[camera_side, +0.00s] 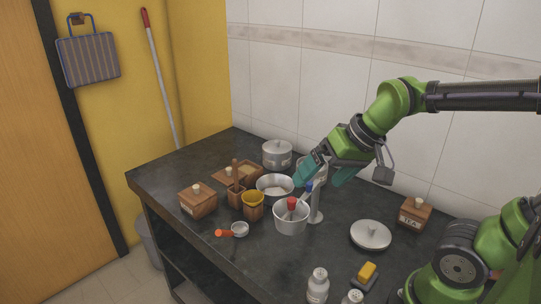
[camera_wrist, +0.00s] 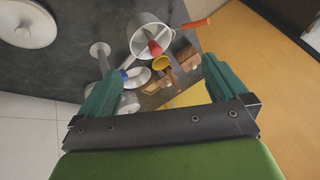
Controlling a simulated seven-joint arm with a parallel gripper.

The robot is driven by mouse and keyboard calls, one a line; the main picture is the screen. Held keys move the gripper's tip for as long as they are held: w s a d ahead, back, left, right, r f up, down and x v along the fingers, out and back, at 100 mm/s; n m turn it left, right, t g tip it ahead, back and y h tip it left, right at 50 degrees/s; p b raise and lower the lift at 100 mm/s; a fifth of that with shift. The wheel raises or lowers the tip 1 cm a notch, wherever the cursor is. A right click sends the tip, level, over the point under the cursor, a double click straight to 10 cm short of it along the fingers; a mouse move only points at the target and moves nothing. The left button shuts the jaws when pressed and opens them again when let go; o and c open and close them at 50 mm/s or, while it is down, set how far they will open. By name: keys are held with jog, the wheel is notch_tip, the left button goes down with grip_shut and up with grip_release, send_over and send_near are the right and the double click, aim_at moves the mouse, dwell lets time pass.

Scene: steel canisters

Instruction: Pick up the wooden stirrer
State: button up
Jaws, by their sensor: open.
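An upright brown wooden stick (camera_side: 235,172), which looks like the stirrer, stands in a small wooden holder (camera_side: 236,196) on the dark counter. It sits between the wooden boxes and the yellow-lined cup. In the wrist view, brown wooden pieces (camera_wrist: 171,79) show beyond the yellow cup, but I cannot clearly separate the stick from its holder. My gripper (camera_side: 318,184) is above the counter, to the right of the stick and apart from it. Its teal fingers are spread wide in the wrist view (camera_wrist: 160,68), with nothing held between them.
A steel pot (camera_side: 291,221) with a red-handled tool stands below my gripper. An open steel pan (camera_side: 276,180) and a yellow-lined cup (camera_side: 252,210) crowd the stick's right side. A lidded canister (camera_side: 277,151) stands behind.

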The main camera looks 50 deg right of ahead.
jog(key=s, duration=0.1)
jog(key=s+a, duration=0.1)
jog(key=shift+s+r+n+t, duration=0.1)
jog(key=shift+s+n+t, duration=0.2)
jog(key=shift+s, duration=0.1)
jog(key=shift+s+r, duration=0.1)
jog(key=shift+r, duration=0.2)
jog(key=shift+c, duration=0.8)
jog(key=shift+a+r, duration=0.1)
jog(key=shift+c, duration=1.2)
jog(key=c, duration=0.6)
jog(key=n+g+h, duration=0.2)
jog(key=n+g, duration=0.3)
jog(key=n, duration=0.1)
send_over(235, 171)
jog(key=f, duration=0.9)
jog(key=shift+s+d+f, duration=0.1)
jog(key=shift+d+f, duration=0.05)
jog(key=shift+d, duration=0.05)
jog(key=shift+w+f, duration=0.25)
jog(key=shift+f, duration=1.15)
jog(key=shift+w+f, duration=0.2)
jog(key=shift+f, duration=1.2)
